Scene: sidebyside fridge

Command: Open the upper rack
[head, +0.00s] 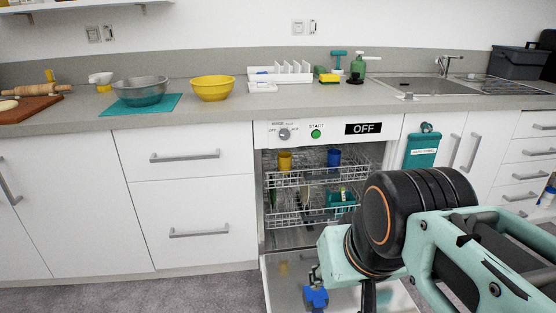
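The dishwasher (300,133) stands under the counter with its door (290,270) folded down. The upper rack (275,178) is a white wire basket inside the cavity, holding a yellow cup (285,160) and a blue cup (334,157). I cannot tell whether it is pulled out at all. My arm reaches in from the lower right and covers the right part of the opening. A small grey and blue piece (316,297) shows beside my arm's end, over the door; I cannot tell whether it belongs to my gripper. My gripper's fingers cannot be made out.
The lower rack (280,217) sits below, with a teal container (341,200) and other items. A teal towel (422,150) hangs right of the dishwasher. Drawers with handles (185,156) flank it on the left. Bowls, a drying rack (280,75) and a sink stand on the counter (230,113).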

